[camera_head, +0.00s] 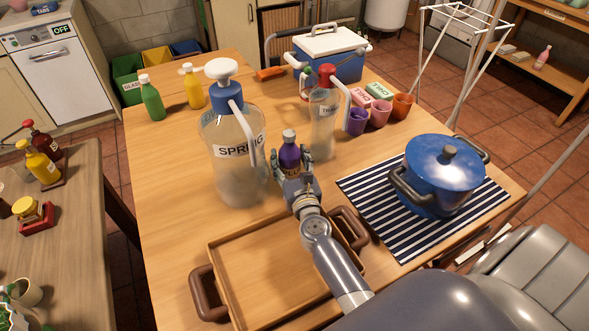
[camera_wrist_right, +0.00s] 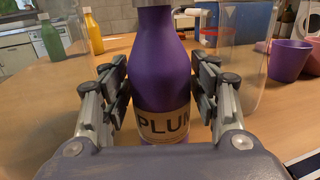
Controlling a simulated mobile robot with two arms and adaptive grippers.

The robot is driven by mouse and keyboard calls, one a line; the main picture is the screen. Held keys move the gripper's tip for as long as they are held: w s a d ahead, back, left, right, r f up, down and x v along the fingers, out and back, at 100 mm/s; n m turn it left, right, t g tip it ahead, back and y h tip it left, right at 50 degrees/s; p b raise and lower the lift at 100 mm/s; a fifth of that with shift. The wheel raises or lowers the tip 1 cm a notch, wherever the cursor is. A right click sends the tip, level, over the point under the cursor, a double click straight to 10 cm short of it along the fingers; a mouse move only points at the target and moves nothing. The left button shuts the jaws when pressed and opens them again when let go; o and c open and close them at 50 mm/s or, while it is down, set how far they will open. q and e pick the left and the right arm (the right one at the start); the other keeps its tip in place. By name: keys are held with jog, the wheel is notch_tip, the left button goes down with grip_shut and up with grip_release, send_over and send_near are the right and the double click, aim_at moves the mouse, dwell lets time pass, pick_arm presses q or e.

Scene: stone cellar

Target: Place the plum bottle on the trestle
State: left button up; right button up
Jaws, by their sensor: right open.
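The purple plum bottle (camera_head: 289,153) stands upright on the wooden table (camera_head: 165,185), between the tall glass dispensers; its "PLUM" label (camera_wrist_right: 165,125) faces me in the right wrist view. My right gripper (camera_head: 291,168) reaches it from the front. Its fingers are open, one on each side of the bottle (camera_wrist_right: 160,60), close to it and not closed on it. The bottle's lower part is partly hidden by the gripper in the head view. I cannot tell which surface is the trestle. My left gripper is not in view.
Left of the bottle is the "SPRING" dispenser (camera_head: 222,165); behind right is another dispenser (camera_head: 325,125). A handled tray (camera_head: 265,270) lies in front, a blue pot (camera_head: 445,170) on a striped mat (camera_head: 365,200) at right. A side table (camera_head: 82,200) at left holds bottles.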

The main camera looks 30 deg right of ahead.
jog(key=shift+s+a+f+p, duration=0.1)
jog(key=shift+a+f+p, duration=0.1)
jog(key=shift+p, duration=0.2)
jog(key=b+v, duration=0.2)
jog(key=v, duration=0.8)
jog(key=shift+s+b, duration=0.25)
jog(key=shift+b, duration=0.05)
jog(key=shift+s+a+r, duration=0.1)
jog(key=shift+s+r, duration=0.15)
jog(key=shift+s, duration=0.4)
